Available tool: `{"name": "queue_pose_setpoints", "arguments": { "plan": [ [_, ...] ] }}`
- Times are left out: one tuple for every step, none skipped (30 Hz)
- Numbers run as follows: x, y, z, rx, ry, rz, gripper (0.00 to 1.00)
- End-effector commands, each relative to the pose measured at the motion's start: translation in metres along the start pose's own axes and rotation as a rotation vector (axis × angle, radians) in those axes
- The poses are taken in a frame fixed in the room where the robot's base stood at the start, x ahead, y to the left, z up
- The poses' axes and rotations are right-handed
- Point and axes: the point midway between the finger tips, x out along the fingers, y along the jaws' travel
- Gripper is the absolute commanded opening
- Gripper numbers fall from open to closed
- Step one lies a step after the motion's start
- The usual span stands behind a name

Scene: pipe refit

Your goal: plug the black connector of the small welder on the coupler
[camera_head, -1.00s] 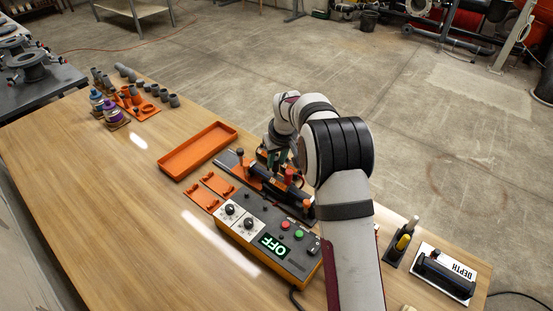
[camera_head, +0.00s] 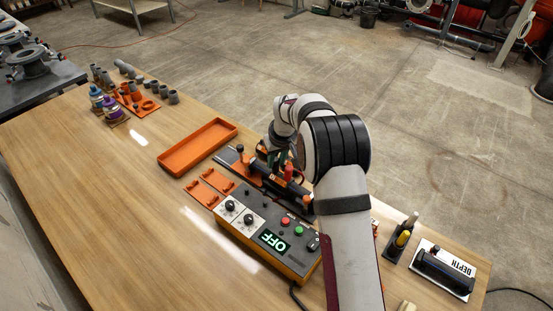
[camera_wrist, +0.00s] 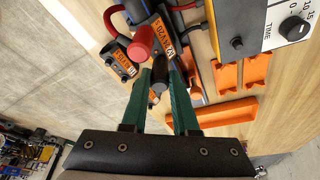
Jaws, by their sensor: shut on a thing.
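The small welder (camera_head: 290,263) is an orange-and-grey box at the table's front, its display reading OFF. My gripper (camera_head: 277,160) is over the far side of the clamp rig behind the welder. In the wrist view, my gripper's green fingers (camera_wrist: 160,82) are shut on the black connector (camera_wrist: 156,94), held between their tips. The dark coupler with orange labels (camera_wrist: 164,38) is just beyond the fingertips. A red connector (camera_wrist: 143,42) stands beside it. I cannot tell whether the black connector touches the coupler; the arm partly hides this in the head view.
An orange tray (camera_head: 197,147) and orange holders (camera_head: 209,187) lie left of the rig. Pipe fittings (camera_head: 135,95) stand at the far left. A depth gauge (camera_head: 444,272) and a yellow-capped marker (camera_head: 402,239) are at the right.

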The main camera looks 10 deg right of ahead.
Motion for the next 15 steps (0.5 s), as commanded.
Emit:
{"name": "queue_pose_setpoints", "arguments": {
  "plan": [
    [0.0000, 0.0000, 0.0000, 0.000, 0.000, 0.000, 0.00],
    [0.0000, 0.0000, 0.0000, 0.000, 0.000, 0.000, 0.00],
    [0.0002, 0.0000, 0.0000, 0.000, 0.000, 0.000, 0.00],
    [0.0004, 0.0000, 0.0001, 0.000, 0.000, 0.000, 0.00],
    [0.0007, 0.0000, 0.0002, 0.000, 0.000, 0.000, 0.00],
    [0.0011, 0.0000, 0.0004, 0.000, 0.000, 0.000, 0.00],
    [0.0014, -0.0001, 0.0005, 0.000, 0.000, 0.000, 0.00],
    [0.0018, 0.0000, 0.0006, 0.000, 0.000, 0.000, 0.00],
    [0.0023, -0.0001, 0.0008, 0.000, -0.001, 0.000, 0.00],
    [0.0027, -0.0001, 0.0009, 0.000, -0.001, 0.000, 0.00],
    [0.0030, 0.0000, 0.0011, 0.000, -0.001, 0.000, 0.00],
    [0.0035, -0.0001, 0.0012, 0.000, -0.001, 0.000, 0.00],
    [0.0039, 0.0000, 0.0014, 0.000, -0.001, 0.000, 0.00],
    [0.0042, -0.0001, 0.0015, 0.000, -0.001, 0.000, 0.00],
    [0.0047, -0.0001, 0.0016, 0.000, -0.001, 0.000, 0.00]
  ]
}}
